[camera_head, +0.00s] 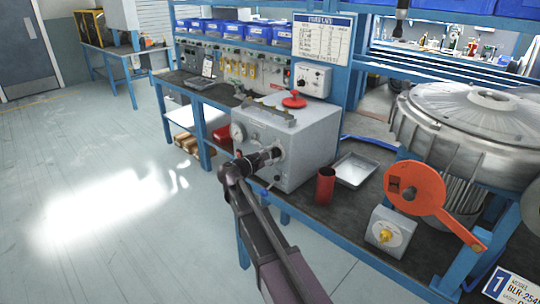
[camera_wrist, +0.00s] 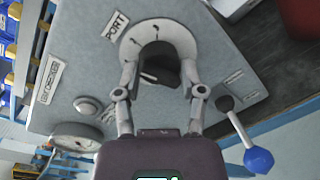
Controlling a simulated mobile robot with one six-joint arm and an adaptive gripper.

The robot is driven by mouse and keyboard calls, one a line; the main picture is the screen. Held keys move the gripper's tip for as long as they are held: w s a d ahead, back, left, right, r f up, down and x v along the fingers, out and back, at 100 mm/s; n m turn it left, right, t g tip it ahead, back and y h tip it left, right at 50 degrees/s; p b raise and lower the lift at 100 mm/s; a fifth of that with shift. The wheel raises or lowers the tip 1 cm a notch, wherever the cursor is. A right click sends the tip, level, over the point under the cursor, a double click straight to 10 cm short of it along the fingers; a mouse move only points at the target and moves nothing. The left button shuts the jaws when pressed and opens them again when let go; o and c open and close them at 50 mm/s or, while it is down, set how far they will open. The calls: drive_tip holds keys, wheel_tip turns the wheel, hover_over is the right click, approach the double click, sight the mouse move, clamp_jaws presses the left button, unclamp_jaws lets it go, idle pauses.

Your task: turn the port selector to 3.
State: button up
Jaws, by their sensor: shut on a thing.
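The port selector is a dark knob (camera_wrist: 160,70) on a pale round dial (camera_wrist: 184,37) beside a "PORT" label (camera_wrist: 115,24). It sits on the front of a grey box (camera_head: 315,130). My gripper (camera_wrist: 160,76) has one finger on each side of the knob and is shut on it. In the head view my gripper (camera_head: 264,158) reaches the box front, and the arm and fingers partly hide the dial (camera_head: 280,150). A few dark marks show on the dial. Its numbers and the knob's exact pointing are too small or hidden to read.
A gauge (camera_wrist: 76,137) and a blue-tipped lever (camera_wrist: 257,159) are on the same panel, either side of my gripper. Floor at left is clear.

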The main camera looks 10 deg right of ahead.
drive_tip(key=m, duration=0.5)
drive_tip(key=shift+d+r+y+p, duration=0.1)
drive_tip(key=shift+r+y+p, duration=0.1)
drive_tip(key=shift+y+p, duration=0.1)
drive_tip(key=m, duration=0.5)
drive_tip(key=shift+m+t, duration=0.4)
drive_tip(key=o, duration=1.1)
drive_tip(key=shift+d, duration=0.1)
drive_tip(key=shift+o, duration=0.2)
drive_tip(key=shift+s, duration=0.1)
